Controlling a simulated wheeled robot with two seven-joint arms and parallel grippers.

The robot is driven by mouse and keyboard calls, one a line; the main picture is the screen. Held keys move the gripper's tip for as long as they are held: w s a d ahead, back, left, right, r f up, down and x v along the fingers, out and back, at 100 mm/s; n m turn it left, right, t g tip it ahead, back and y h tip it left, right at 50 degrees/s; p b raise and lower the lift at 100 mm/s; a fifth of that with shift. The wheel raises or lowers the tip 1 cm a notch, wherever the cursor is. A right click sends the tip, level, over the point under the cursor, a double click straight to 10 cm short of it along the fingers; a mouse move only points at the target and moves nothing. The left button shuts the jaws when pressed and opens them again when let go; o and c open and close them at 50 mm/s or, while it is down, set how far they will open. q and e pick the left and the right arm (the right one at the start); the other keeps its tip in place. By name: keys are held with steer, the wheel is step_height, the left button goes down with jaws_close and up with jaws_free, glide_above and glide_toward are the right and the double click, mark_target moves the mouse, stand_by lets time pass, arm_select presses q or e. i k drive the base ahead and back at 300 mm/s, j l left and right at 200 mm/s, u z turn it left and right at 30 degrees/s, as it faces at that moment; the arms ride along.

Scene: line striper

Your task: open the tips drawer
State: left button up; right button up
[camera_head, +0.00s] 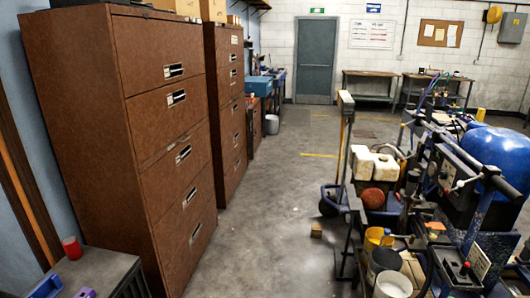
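A tall brown filing cabinet (90,120) stands at the left, with several drawers facing right toward the aisle. Its drawers have metal handles with label holders, among them the top drawer (160,68) and a lower drawer (180,165). A second brown cabinet (225,120) stands just behind it, also with several drawers. All the drawers that I see look shut. The labels are too small to read, so I cannot tell which drawer is the tips drawer. Neither of my grippers is in view.
A line striper machine (490,155) with buckets (392,285) fills the right side. A small wooden block (316,230) lies on the floor. A dark unit (110,275) with a red cup (72,248) stands at the lower left. The concrete aisle (265,215) is mostly clear.

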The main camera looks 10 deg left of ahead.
mark_target(163, 181)
steer(key=i+j+u, duration=0.1)
steer(key=i, duration=0.45)
steer(key=i+j+u, duration=0.1)
steer(key=i+j, duration=0.2)
steer(key=i, duration=0.3)
steer(key=i+j+u, duration=0.1)
steer(key=i, duration=0.45)
